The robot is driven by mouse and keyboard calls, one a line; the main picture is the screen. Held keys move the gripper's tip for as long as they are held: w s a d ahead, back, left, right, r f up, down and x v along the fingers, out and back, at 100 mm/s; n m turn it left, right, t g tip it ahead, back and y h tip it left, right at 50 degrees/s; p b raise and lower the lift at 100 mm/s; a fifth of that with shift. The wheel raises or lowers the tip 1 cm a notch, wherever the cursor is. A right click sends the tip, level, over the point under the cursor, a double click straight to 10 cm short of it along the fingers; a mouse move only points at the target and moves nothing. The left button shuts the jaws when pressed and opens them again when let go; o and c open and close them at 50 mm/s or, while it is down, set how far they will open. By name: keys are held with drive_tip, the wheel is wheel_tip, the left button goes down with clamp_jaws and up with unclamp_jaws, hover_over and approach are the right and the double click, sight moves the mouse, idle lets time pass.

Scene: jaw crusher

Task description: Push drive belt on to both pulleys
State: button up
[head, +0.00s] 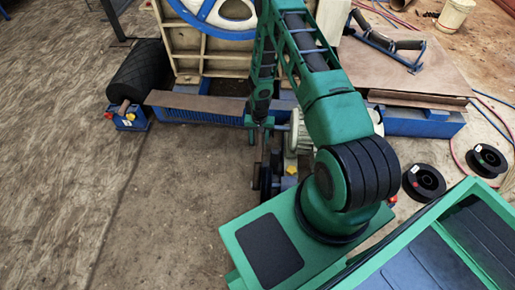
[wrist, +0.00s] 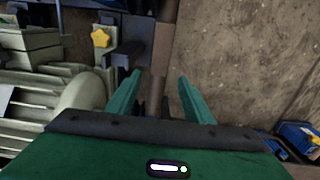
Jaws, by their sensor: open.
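My gripper (head: 262,124) points down beside the cream motor (head: 299,132) in the head view. In the wrist view its two green fingers (wrist: 158,76) are apart. A dark, brownish upright strip (wrist: 158,48) shows between and beyond the fingers; I cannot tell if it is the drive belt or part of a pulley, nor whether a finger touches it. The finned motor (wrist: 35,100) lies left of the fingers. A large blue-rimmed wheel (head: 216,33) is on the machine at the top of the head view. Dark round parts (head: 264,177) stand below the gripper, partly hidden.
A yellow star knob (wrist: 101,37) sits near the motor. A black roll (head: 140,75) and a blue box (head: 130,118) are at left. Black spools (head: 424,182) and hoses lie at right. A brown plate (head: 410,72) bears a roller stand (head: 385,42). The floor at left is clear.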

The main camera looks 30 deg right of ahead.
sight(259, 149)
wheel_tip(259, 149, down, 7)
drive_tip(key=shift+r, duration=0.2)
idle(0.3)
clamp_jaws()
drive_tip(key=s+d+r, duration=0.2)
drive_tip(key=d+r, duration=0.2)
drive_tip(key=shift+s, duration=0.4)
